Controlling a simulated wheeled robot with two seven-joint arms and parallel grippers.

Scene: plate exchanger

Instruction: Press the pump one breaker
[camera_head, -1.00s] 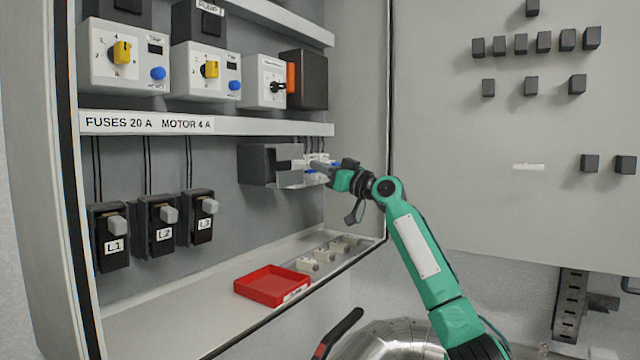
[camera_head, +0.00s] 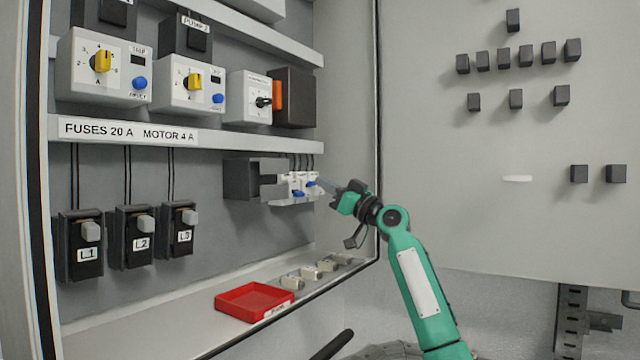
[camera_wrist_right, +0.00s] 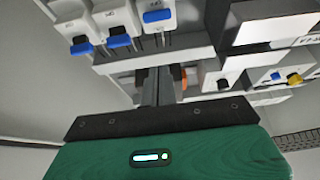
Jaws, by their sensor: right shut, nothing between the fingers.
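A row of small white breakers (camera_head: 291,186) with blue levers hangs under the lower shelf of the cabinet. The wrist view shows three of them, a left one (camera_wrist_right: 72,22), a middle one (camera_wrist_right: 114,20) and a right one (camera_wrist_right: 155,6). Their labels are too small to read, so I cannot tell which is pump one. My right gripper (camera_head: 319,183) is shut and empty, its tips just right of the breaker row; I cannot tell if they touch. It also shows in the wrist view (camera_wrist_right: 157,82), below the breakers. My left gripper is out of view.
A dark box (camera_head: 240,178) sits left of the breakers. Fuse holders L1 (camera_head: 84,262), L2 (camera_head: 135,252) and L3 (camera_head: 182,240) hang further left. A red tray (camera_head: 228,302) and small pale parts (camera_head: 310,272) lie on the cabinet floor. Motor units (camera_head: 110,75) stand above.

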